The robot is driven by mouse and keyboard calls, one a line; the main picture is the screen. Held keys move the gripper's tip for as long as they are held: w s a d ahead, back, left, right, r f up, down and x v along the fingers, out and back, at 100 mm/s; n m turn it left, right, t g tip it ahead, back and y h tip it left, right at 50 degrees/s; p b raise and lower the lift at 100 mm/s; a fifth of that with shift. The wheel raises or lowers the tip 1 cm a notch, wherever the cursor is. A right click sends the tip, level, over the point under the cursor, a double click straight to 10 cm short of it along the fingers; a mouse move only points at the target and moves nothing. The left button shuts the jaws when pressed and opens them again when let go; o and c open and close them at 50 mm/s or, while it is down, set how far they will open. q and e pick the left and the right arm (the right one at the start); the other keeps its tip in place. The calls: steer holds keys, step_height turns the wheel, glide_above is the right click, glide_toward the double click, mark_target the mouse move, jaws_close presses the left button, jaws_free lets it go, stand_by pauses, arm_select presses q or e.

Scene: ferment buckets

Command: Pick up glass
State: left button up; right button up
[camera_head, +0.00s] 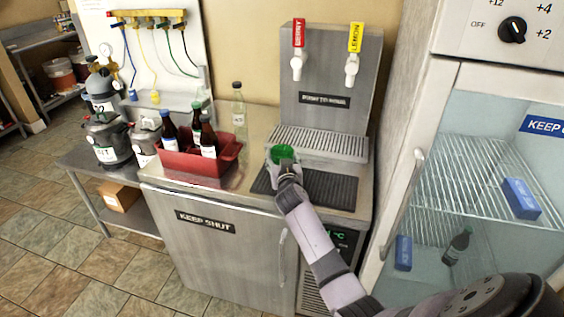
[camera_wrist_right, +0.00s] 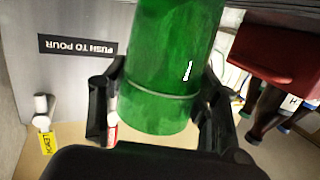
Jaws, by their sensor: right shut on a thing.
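A green glass (camera_head: 283,152) stands at the black drip mat on the steel counter, in front of the tap tower. My right gripper (camera_head: 284,163) is shut on the glass, and its fingers hide part of it in the head view. In the right wrist view the green glass (camera_wrist_right: 165,75) fills the middle, with a finger of my right gripper (camera_wrist_right: 160,105) on each side of it. Whether the glass touches the mat is hidden by my arm. My left gripper is not in view.
The tap tower (camera_head: 331,75) with red and yellow handles stands behind the glass. A red crate (camera_head: 190,163) of bottles and a clear bottle (camera_head: 239,112) stand to the left. The black mat (camera_head: 330,189) is clear at right. A glass-door fridge (camera_head: 468,85) stands at right.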

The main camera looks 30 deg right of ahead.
step_height(320, 180, up, 20)
steer(key=s+a+f+n+y, duration=0.1)
steer(key=s+a+f, duration=0.3)
steer(key=s+a, duration=0.4)
steer(key=s+a+f+n+t+y, duration=0.1)
steer(key=s+a+f+y, duration=0.3)
steer(key=s+a, duration=0.4)
steer(key=s+a+f+n+t+y, duration=0.1)
steer(key=s+a+f+n+y, duration=0.1)
steer(key=s+a+f, duration=0.3)
steer(key=s+a+n, duration=0.1)
steer(key=s+a, duration=0.2)
steer(key=shift+a+f+b, duration=0.15)
steer(key=shift+f+b, duration=0.05)
steer(key=shift+b, duration=0.2)
